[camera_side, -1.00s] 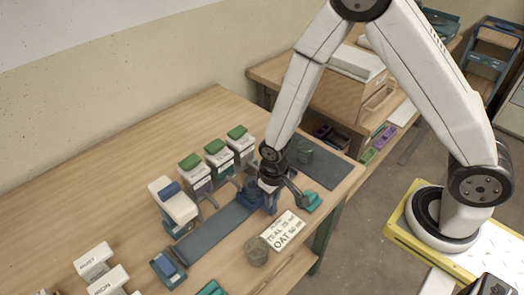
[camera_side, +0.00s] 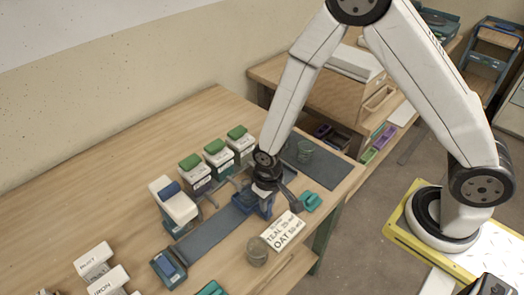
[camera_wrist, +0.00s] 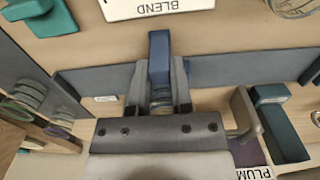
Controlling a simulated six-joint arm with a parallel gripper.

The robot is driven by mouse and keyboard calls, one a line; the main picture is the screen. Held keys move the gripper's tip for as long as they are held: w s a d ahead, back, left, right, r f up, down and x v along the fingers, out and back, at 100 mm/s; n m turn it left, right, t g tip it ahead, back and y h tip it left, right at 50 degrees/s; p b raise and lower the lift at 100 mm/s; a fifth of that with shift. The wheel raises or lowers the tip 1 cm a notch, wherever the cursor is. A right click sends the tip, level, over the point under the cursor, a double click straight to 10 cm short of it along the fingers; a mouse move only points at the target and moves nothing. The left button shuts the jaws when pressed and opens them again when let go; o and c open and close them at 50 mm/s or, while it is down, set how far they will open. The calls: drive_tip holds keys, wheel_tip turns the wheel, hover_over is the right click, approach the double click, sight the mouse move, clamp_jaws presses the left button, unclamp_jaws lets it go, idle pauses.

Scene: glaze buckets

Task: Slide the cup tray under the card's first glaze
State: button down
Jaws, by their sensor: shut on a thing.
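The cup tray (camera_side: 258,208) is a blue carriage on a grey-blue rail, below the row of green-lidded glaze dispensers (camera_side: 215,152). My gripper (camera_side: 266,192) is shut on the tray's upright blue handle, which also shows between the jaws in the wrist view (camera_wrist: 159,55). The rest of the tray is mostly hidden by my gripper. The card (camera_side: 283,232) lies in front of the rail and reads TEAL 75 ml, then OAT 50 ml. The rail (camera_side: 208,238) runs clear toward the lower left. A PLUM label (camera_wrist: 252,173) shows at the wrist view's lower right; the dispenser labels are too small to read from the side.
A dark mat (camera_side: 325,163) with a glass lies right.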

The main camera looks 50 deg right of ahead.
drive_tip(key=shift+w+a, duration=0.1)
drive_tip(key=shift+a, duration=1.35)
drive_tip(key=c, duration=0.6)
unclamp_jaws()
wheel_tip(320, 180, up, 7)
drive_tip(key=shift+d, duration=0.1)
drive_tip(key=s+d+r+t, duration=0.1)
drive_tip(key=s+d+r, duration=0.2)
drive_tip(key=d, duration=0.4)
drive_tip(key=s+d+r+t, duration=0.1)
drive_tip(key=s+d+r, duration=0.1)
drive_tip(key=d+r, duration=0.3)
drive_tip(key=shift+s+d+r+t, duration=0.3)
drive_tip(key=shift+s+d+r, duration=0.1)
drive_tip(key=shift+d, duration=0.5)
